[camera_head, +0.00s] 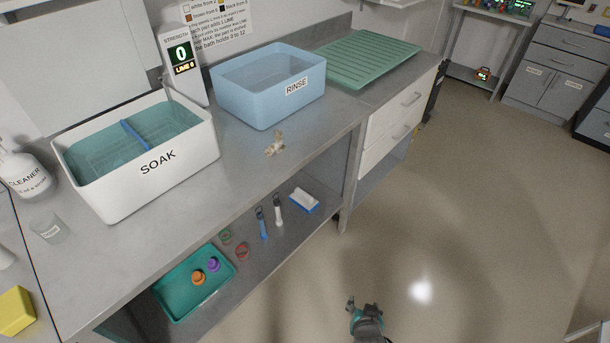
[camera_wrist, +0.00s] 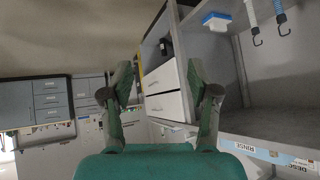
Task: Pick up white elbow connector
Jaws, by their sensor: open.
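A small off-white, stained piece (camera_head: 274,144) that looks like the elbow connector lies on the grey counter (camera_head: 238,165), in front of the blue RINSE tub; its exact shape is too small to tell. My gripper (camera_head: 361,303) is at the bottom of the head view, over the floor, in front of the counter and well apart from the piece. In the wrist view my gripper (camera_wrist: 160,82) has its two green fingers spread apart with nothing between them. The piece does not show in the wrist view.
A white SOAK tub (camera_head: 190,160) and the blue RINSE tub (camera_head: 290,102) stand on the counter, with a green drain rack (camera_head: 345,62) at the back. The shelf below holds brushes and a teal tray (camera_head: 176,311). The floor (camera_head: 480,200) on the right is open.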

